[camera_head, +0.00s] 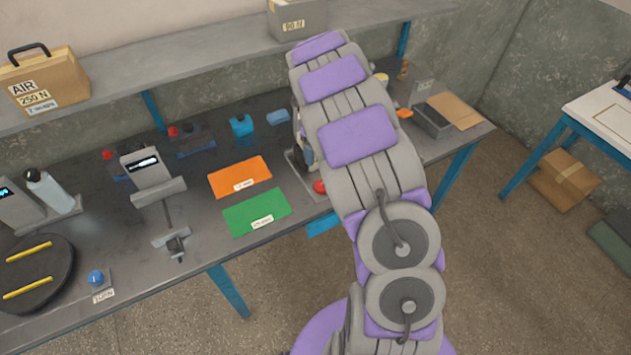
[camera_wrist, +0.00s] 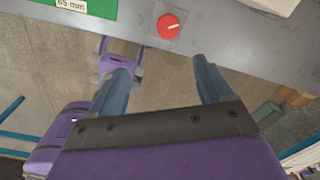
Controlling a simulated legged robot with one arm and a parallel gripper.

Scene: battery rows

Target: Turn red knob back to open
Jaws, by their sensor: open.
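The red knob (camera_wrist: 168,26) sits on a small grey plate near the front edge of the bench. In the wrist view it is round with a light mark on its face. In the head view the gripper is hidden behind my arm.
A green mat (camera_head: 257,212) and an orange mat (camera_head: 240,177) lie left of the knob. A small clamp-like stand (camera_head: 172,242), a blue knob (camera_head: 96,278) and a dark round plate (camera_head: 36,272) are further left. A grey open box (camera_head: 433,121) stands right. A shelf (camera_head: 200,70) runs behind.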

